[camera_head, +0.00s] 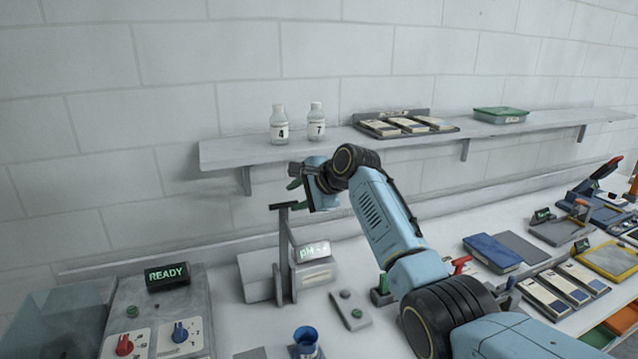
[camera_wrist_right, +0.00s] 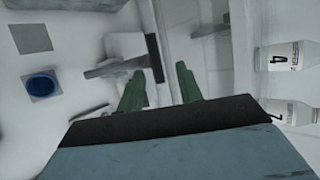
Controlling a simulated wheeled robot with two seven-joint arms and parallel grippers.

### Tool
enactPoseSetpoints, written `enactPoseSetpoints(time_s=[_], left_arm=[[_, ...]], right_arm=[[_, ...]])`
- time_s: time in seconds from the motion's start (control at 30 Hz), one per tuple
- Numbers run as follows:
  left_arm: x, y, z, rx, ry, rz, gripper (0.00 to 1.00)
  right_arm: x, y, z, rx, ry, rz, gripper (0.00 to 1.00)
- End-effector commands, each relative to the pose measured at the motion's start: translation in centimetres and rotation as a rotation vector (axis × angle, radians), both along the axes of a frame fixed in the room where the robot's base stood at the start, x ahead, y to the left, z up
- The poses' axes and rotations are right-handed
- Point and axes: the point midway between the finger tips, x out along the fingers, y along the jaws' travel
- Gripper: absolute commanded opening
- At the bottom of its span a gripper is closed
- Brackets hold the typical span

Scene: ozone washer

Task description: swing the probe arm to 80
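The probe arm (camera_head: 286,205) is a short dark bar on top of a grey upright post beside a pH meter (camera_head: 313,252) with a lit display. In the right wrist view, a dark bar (camera_wrist_right: 154,58) with a grey piece joined to it shows just past the fingertips. My right gripper (camera_head: 292,184) is above and slightly right of the probe arm. Its two green fingers (camera_wrist_right: 160,80) are apart with nothing gripped between them; whether they touch the bar I cannot tell. No angle scale is readable. My left gripper is not in view.
A blue cup (camera_head: 306,338) stands in front of the post. A shelf (camera_head: 230,150) with two bottles, marked 4 (camera_head: 279,124) and 7 (camera_head: 316,122), runs behind the gripper. A READY console (camera_head: 168,312) is at left. Trays crowd the right bench.

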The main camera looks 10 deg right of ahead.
Motion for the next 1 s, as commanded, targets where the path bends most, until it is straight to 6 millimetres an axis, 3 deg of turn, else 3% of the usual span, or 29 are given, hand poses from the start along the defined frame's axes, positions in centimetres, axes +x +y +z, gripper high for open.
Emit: enactPoseSetpoints(time_s=[0.53,1.0], left_arm=[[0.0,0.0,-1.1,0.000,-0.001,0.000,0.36],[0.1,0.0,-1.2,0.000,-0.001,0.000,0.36]], right_arm=[[-5.0,-3.2,4.3,0.000,0.000,0.005,0.36],[-5.7,-3.5,4.9,0.001,0.002,0.004,0.36]])
